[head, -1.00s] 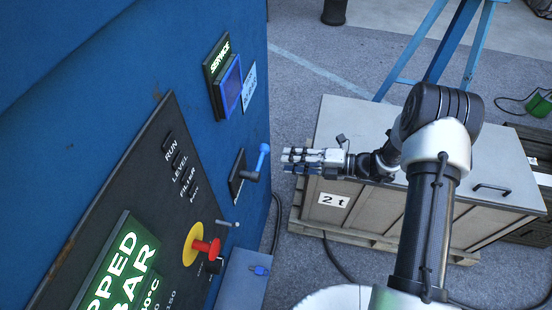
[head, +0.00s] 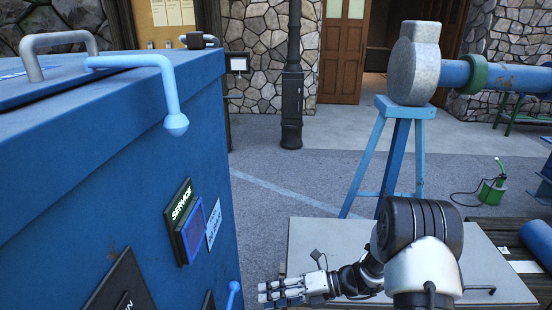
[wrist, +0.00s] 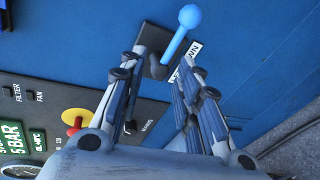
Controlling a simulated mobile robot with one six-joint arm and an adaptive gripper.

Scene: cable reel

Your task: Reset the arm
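My gripper (head: 268,291) is low in the head view, stretched left toward the blue cabinet (head: 70,150). In the wrist view its two fingers (wrist: 156,72) stand apart with nothing between them. Beyond the fingertips is a lever with a light blue ball knob (wrist: 190,16), on a dark plate on the cabinet face. The knob looks apart from the fingers. The lever's blue end also shows at the bottom of the head view (head: 234,288).
A red knob on a yellow disc (wrist: 74,122) sits on the cabinet's dark panel. A light blue handle (head: 168,90) juts from the cabinet top. A grey-topped crate (head: 330,235) lies under my arm. A blue trestle (head: 402,150) stands behind it. Open floor lies between cabinet and trestle.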

